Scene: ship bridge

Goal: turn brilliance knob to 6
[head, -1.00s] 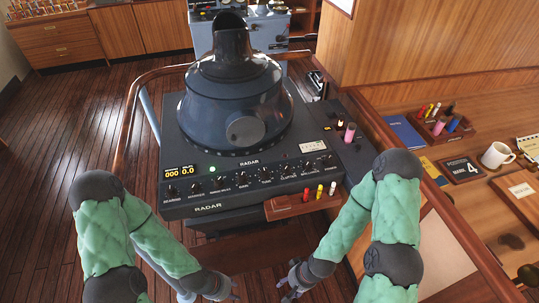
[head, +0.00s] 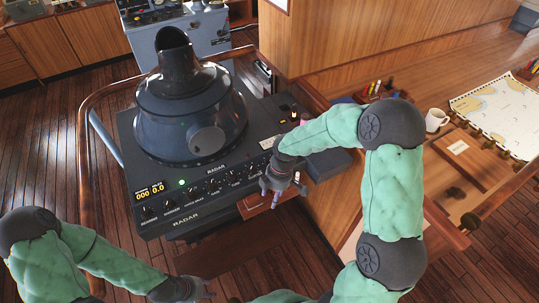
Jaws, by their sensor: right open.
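The dark radar console (head: 190,219) has a front panel with a row of small black knobs (head: 191,198). The labels under them are too small to tell which one is brilliance, and no pointer setting can be read. My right gripper (head: 275,193) is open in front of the panel's right end. It covers the rightmost knobs and part of the pen tray, and I cannot tell whether it touches anything. My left gripper (head: 203,291) is low at the bottom edge, in front of and below the console, apart from the knobs. Its finger opening is unclear.
A radar hood (head: 190,110) rises from the console top. A small wooden tray (head: 250,207) with markers juts from the console's front right. A wooden rail (head: 84,150) curves around the left. A chart table with a white mug (head: 436,120) and a chart (head: 498,108) stands right.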

